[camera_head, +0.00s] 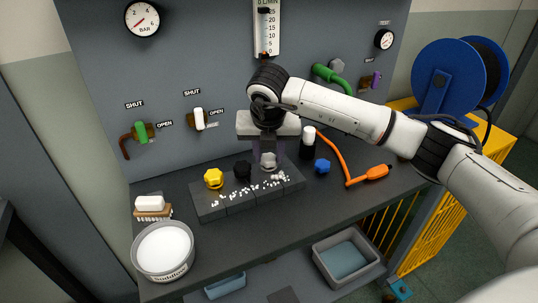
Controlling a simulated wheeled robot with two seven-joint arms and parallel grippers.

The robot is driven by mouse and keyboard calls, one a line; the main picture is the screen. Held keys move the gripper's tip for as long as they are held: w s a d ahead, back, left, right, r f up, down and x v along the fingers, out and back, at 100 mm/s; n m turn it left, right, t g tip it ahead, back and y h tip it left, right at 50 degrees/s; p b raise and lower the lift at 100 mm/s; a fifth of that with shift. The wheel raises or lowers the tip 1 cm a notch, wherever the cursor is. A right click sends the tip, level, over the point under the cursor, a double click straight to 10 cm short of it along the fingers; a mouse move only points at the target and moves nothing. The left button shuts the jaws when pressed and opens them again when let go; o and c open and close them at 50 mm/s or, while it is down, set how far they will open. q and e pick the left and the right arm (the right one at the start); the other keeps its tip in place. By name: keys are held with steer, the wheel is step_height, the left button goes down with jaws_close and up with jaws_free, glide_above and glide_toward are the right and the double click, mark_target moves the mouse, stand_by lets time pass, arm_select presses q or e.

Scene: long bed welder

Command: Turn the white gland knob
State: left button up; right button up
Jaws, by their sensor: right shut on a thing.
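The white gland knob (268,161) sits on the right part of a dark grey block on the bench and looks pale grey-white. My right gripper (268,151) points down over it, its fingers shut around the knob. The fingers and gripper body hide part of the knob. A yellow knob (213,178) and a black knob (242,170) stand to its left on the same block. My left gripper is not in view.
White bits lie along the block (240,205). A blue knob (322,166), a black cylinder with a white top (307,147) and an orange torch (376,172) lie to the right. A white-filled tub (164,247) and a brush (151,208) stand at left. Valves and gauges line the panel behind.

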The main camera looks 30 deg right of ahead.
stand_by(0.3)
steer(key=o, duration=1)
steer(key=shift+o, duration=0.2)
steer(key=v, duration=1)
steer(key=shift+r+b, duration=0.15)
steer(key=shift+b, duration=0.15)
steer(key=shift+s, duration=0.1)
